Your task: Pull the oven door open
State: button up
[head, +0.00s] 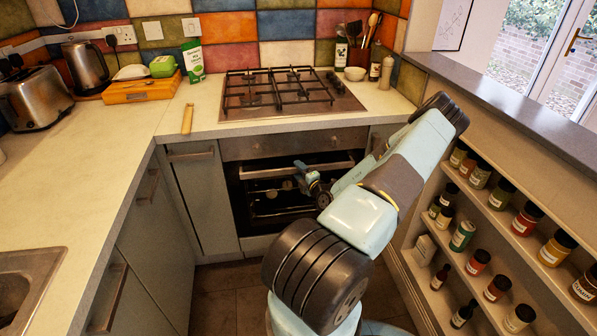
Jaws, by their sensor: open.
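The oven (285,195) is built into the counter below the hob, with a steel control panel (293,142) on top. Its dark glass door (265,205) shows racks behind it and looks shut; a small gap cannot be ruled out. A horizontal bar handle (265,173) runs across the door's top. My gripper (299,168) is open at about the middle of the handle. Whether its fingers are around the bar or just in front of it is too small to tell. My arm hides the right part of the door.
The gas hob (285,92) sits above the oven. A cabinet (203,195) stands left of it, and more cabinets line the left counter (85,175). A shelf unit with several jars (462,236) stands close on the right. Some floor (225,300) is clear before the oven.

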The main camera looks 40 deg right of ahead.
jog(key=shift+w+d, duration=0.1)
jog(key=shift+w, duration=0.35)
grip_shut()
dwell(0.3)
